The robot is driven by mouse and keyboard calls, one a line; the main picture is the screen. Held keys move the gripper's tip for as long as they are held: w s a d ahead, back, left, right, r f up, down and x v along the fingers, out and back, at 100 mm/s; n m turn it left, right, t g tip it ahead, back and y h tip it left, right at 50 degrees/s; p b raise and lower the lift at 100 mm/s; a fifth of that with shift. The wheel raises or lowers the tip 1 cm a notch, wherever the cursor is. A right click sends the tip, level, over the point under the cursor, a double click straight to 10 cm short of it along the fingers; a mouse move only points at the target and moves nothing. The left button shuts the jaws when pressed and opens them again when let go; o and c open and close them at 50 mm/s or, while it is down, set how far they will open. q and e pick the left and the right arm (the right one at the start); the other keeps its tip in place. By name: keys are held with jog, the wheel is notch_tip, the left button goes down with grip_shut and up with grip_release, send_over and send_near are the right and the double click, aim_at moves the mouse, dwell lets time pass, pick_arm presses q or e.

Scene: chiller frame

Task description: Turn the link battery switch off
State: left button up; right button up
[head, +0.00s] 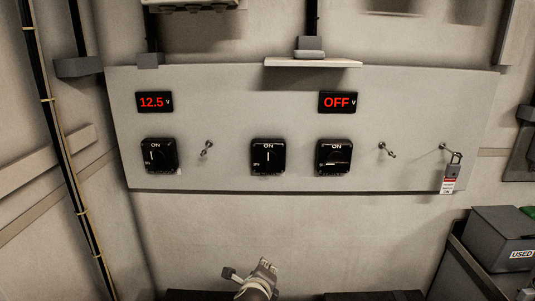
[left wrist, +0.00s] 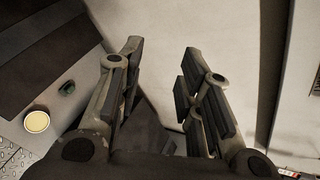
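A pale panel (head: 225,95) carries three black rotary switches. The middle switch (head: 268,157), likely the link one, has its mark upright, toward ON. The left switch (head: 160,156) also shows an upright mark. In the left wrist view my left gripper (left wrist: 164,62) is open and empty. My right gripper is not in view.
A display (head: 154,102) reads 12.5 V. Small metal hooks stick out beside the switches; a padlock (head: 454,170) with a red and white tag hangs at the right. A grey box marked USED (head: 495,240) stands lower right. Space before the switches is clear.

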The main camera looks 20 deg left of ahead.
pick_arm(q)
jog(key=w+r+m+t+y, duration=0.1)
jog(key=w+r+m+t, duration=0.3)
jog(key=r, duration=1.1)
jog(key=m+t+y+p, duration=0.1)
jog(key=m+t+y, duration=0.1)
jog(key=m, duration=0.5)
send_near(268, 155)
jog(key=p+x, duration=0.1)
jog(key=x, duration=0.9)
jog(key=shift+p, duration=0.35)
grip_shut()
